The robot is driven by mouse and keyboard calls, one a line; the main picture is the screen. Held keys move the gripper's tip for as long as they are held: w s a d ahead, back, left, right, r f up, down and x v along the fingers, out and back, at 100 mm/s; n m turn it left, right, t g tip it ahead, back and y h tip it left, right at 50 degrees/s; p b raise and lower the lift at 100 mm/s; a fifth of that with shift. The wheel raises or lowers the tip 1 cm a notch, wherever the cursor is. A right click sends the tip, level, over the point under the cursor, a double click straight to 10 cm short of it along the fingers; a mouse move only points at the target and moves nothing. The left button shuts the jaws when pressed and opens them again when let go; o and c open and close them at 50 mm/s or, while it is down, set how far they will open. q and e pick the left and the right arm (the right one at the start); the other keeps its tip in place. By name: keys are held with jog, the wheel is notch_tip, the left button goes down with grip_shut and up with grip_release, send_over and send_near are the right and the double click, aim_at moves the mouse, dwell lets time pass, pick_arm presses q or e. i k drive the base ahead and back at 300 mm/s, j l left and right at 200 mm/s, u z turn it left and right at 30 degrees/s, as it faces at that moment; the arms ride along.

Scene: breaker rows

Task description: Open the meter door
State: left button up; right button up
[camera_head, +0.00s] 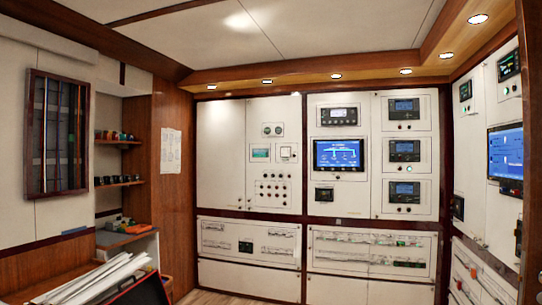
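White cabinet panels line the far wall. A tall panel with two round dials, small displays and rows of knobs (273,150) is flat in its frame. Beside it, a panel with a blue screen (339,154) and a panel with several small meters (404,151) also look closed. A plain white door (220,152) is at the left of the row. More white panels with a blue screen (505,152) stand on the right wall. I cannot tell which of these is the meter door. Neither of my grippers is in view.
White rolls or sheets (98,283) and a dark box (145,291) fill the lower left. Shelves with small objects (118,181) stand by a wooden column (173,190). Lower breaker panels (372,250) run under the cabinets. Little floor (225,297) shows.

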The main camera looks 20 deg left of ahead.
aim_at(273, 124)
jog(key=i, duration=3)
jog(key=i+u, duration=0.1)
jog(key=i, duration=1.4)
jog(key=i+j+u, duration=0.15)
jog(key=i+u, duration=0.65)
jog(key=i+l+u, duration=0.1)
jog(key=i+u, duration=0.3)
jog(key=i+l+u, duration=0.2)
jog(key=u, duration=0.15)
jog(key=i+j+u, duration=0.15)
jog(key=i, duration=0.4)
jog(key=i+j+u, duration=0.2)
jog(key=i, duration=0.4)
